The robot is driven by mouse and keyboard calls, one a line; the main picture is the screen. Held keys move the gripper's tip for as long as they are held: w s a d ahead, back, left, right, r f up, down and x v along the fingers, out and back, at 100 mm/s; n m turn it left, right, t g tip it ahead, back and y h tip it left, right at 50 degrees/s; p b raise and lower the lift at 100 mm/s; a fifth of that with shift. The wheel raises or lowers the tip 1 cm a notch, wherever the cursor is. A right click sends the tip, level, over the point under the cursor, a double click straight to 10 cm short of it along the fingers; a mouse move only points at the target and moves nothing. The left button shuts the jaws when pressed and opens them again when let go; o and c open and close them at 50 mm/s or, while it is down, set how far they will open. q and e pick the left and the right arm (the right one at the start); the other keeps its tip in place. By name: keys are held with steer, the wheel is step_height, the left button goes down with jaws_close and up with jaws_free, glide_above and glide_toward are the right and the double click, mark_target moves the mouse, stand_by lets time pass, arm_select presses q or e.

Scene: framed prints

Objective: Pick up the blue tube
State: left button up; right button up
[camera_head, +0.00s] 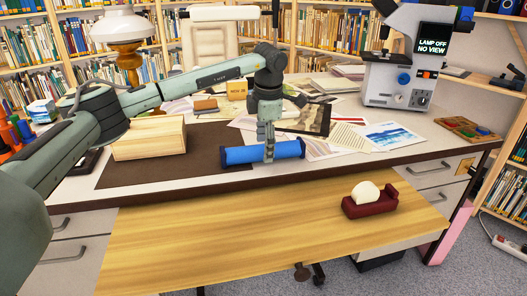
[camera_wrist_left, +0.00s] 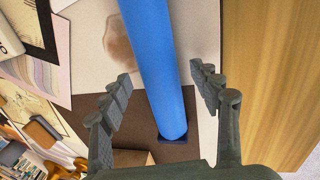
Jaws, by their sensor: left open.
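The blue tube (camera_head: 240,156) lies crosswise near the front edge of the desk, partly over a brown mat (camera_head: 205,165). My left gripper (camera_head: 268,153) points down at the tube, with its fingers around the right half of it. In the left wrist view, the blue tube (camera_wrist_left: 160,60) runs between the two spread fingers (camera_wrist_left: 161,80), with a gap on each side. A dark cap shows at the tube's near end there. The left gripper is open and holds nothing. My right gripper is in neither view.
A wooden box (camera_head: 150,138) stands left of the tube. Papers and a picture (camera_head: 390,135) lie to the right and behind. A microscope (camera_head: 398,70) stands at the back right. A tape dispenser (camera_head: 369,202) sits on the lower wooden surface (camera_head: 250,235), otherwise clear.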

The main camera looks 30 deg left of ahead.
arm_select(q)
steer(key=shift+w+a+f, duration=0.15)
steer(key=shift+f, duration=0.6)
steer(key=shift+c, duration=0.5)
steer(key=c, duration=1.2)
steer(key=shift+c, duration=0.3)
steer(key=shift+r, duration=0.15)
